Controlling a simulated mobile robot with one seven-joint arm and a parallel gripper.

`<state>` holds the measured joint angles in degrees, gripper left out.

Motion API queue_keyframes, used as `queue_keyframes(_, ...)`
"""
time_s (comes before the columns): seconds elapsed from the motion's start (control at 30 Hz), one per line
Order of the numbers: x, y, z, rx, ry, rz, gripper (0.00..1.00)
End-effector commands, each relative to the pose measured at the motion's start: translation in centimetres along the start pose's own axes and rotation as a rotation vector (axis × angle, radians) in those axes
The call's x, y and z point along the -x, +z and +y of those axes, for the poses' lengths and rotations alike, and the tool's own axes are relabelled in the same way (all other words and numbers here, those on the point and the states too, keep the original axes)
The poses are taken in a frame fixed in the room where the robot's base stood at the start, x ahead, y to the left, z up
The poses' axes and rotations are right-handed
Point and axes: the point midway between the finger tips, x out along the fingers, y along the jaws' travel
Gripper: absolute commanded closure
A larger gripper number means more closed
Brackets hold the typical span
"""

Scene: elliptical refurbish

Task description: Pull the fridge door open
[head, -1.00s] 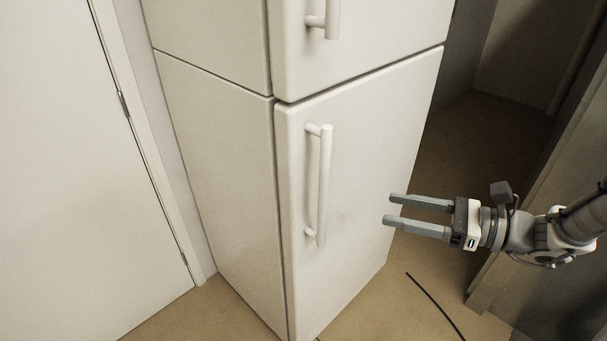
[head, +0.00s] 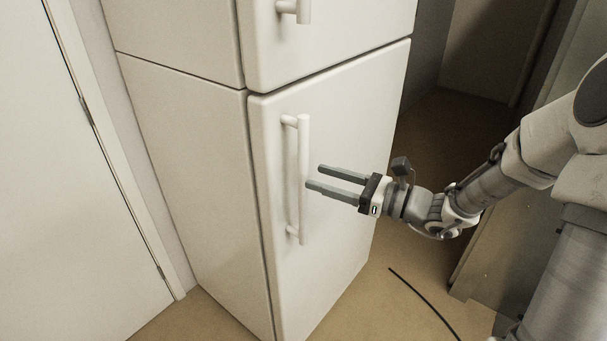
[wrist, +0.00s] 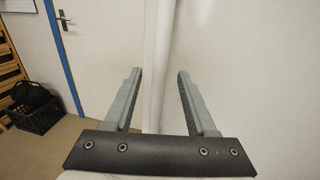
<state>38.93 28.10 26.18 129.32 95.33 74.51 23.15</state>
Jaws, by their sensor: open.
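The white fridge stands with a lower door (head: 335,240) and an upper door (head: 345,35), both closed. The lower door has a vertical white bar handle (head: 303,205) near its left edge. My gripper (head: 313,177) is open and empty, its fingers pointing left toward the handle, just right of the bar in the head view. In the wrist view, the white handle bar (wrist: 157,50) runs vertically ahead and shows between the two fingers of my gripper (wrist: 160,85). I cannot tell whether the fingertips reach around the bar.
A white room door (head: 70,220) with a frame stands to the left. A grey cabinet-like panel (head: 500,250) is at the right. A thin black cable (head: 425,300) lies on the brown floor. The wrist view shows a black crate (wrist: 38,113) at the left.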

Motion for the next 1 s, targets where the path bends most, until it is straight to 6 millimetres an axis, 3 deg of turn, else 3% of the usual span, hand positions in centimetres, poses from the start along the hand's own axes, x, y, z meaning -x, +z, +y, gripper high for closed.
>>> queue_keyframes(0.1, -2.3, -0.1, 0.1, 0.000, 0.004, -0.001, 0.43)
queue_keyframes(0.3, -4.4, -0.1, 0.0, 0.000, 0.001, 0.000, 0.43)
queue_keyframes(0.67, -5.0, 0.0, 0.0, 0.000, 0.000, 0.000, 0.43)
queue_keyframes(1.0, -4.9, 0.0, 0.0, 0.000, 0.000, 0.000, 1.00)
